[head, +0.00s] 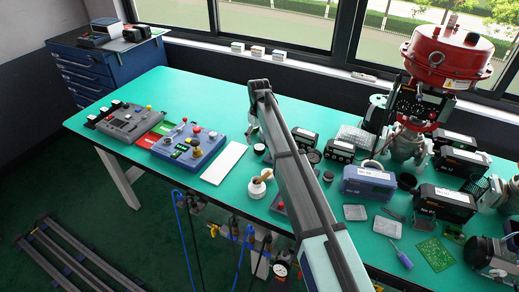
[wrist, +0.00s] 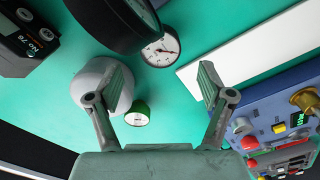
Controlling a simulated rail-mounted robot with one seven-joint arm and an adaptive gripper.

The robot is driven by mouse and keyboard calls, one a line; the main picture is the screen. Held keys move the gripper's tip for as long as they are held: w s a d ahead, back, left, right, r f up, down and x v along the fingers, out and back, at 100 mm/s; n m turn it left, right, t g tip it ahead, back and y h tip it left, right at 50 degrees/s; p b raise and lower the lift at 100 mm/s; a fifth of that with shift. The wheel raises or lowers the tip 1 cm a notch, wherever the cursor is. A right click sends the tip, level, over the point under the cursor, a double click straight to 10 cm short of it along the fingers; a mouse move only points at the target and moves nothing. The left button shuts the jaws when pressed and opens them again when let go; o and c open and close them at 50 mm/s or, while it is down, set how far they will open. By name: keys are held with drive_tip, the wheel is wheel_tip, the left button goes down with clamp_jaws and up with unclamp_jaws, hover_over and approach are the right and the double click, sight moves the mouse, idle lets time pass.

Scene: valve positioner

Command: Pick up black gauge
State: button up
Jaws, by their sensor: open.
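A black gauge (wrist: 161,46) with a white dial and a red needle lies on the green bench in the wrist view, beyond my fingertips and between their lines. In the head view a small dark-rimmed round gauge (head: 260,148) shows just left of my arm. My gripper (wrist: 162,78) is open, with its two fingers spread and nothing between them. In the head view it (head: 251,130) hangs over the bench, partly hidden by my arm. A larger black round body (wrist: 108,22) partly overlaps the gauge's edge in the wrist view.
A pale round object (wrist: 98,82) is partly behind the left finger, beside a small green-rimmed gauge (wrist: 138,115). A white strip (wrist: 245,48) and a blue control box (wrist: 268,103) lie right. A black box (wrist: 28,42) stands left. The bench's right side (head: 400,180) is crowded.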

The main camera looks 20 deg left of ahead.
sight(259, 146)
drive_tip(key=shift+s+f+p, duration=0.1)
drive_tip(key=shift+f+p, duration=0.8)
drive_tip(key=shift+f, duration=1.7)
drive_tip(key=c, duration=1.3)
